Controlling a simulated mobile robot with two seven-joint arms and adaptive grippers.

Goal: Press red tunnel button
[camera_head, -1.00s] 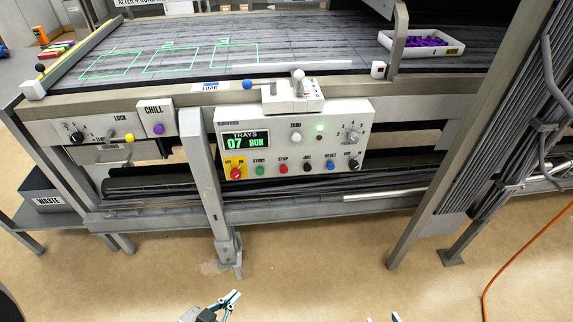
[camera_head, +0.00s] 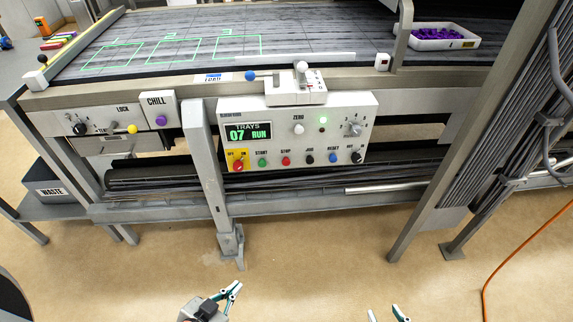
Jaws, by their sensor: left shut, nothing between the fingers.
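A small white box with a dark red face (camera_head: 382,62) sits on the conveyor's front rail, beside the post of the tunnel hood; I cannot make out its details. The control panel (camera_head: 290,115) below carries a red STOP button (camera_head: 286,161) and a red knob on a yellow plate (camera_head: 238,166). My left gripper (camera_head: 236,287) is shut and empty, low in front of the machine, far below the panel. My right gripper (camera_head: 386,312) only shows its fingertips at the bottom edge. They stand apart, with nothing visible between them.
A white tray of purple pieces (camera_head: 443,37) lies on the belt (camera_head: 300,40) right of the hood post. A grey frame leg (camera_head: 212,180) stands left of the panel, and a thick slanted post (camera_head: 440,150) stands right. The floor in front is clear.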

